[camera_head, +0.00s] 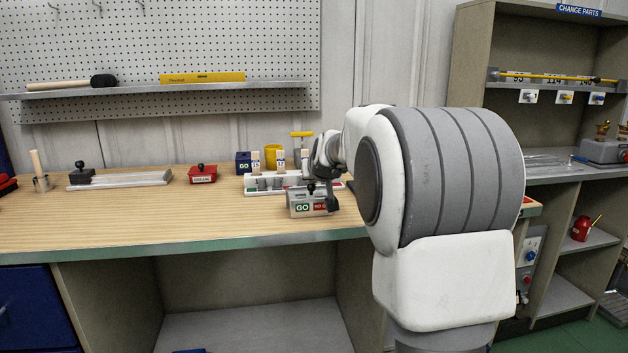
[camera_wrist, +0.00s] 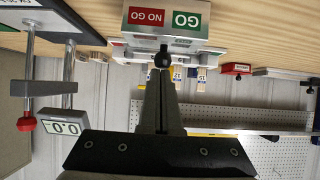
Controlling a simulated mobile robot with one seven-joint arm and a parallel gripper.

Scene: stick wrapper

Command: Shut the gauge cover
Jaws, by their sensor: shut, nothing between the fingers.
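A grey gauge box (camera_head: 303,208) with green GO and red NO GO labels stands near the bench's front edge. It shows upside down at the top of the wrist view (camera_wrist: 166,33). A small black knob (camera_head: 311,187) shows at its top. I cannot tell how far its cover is open. My gripper (camera_head: 330,203) is at the box's right side in the head view, pointing down. In the wrist view my gripper (camera_wrist: 162,62) is shut, its dark fingers together and empty, with tips close to the box. Whether they touch it is unclear.
Behind the box stands a white rack (camera_head: 265,186) with small blocks, beside a yellow cup (camera_head: 273,156) and a blue GO block (camera_head: 243,162). A red box (camera_head: 202,174) lies further left. A digital gauge (camera_wrist: 60,124) is at the wrist view's left. The bench's front left is clear.

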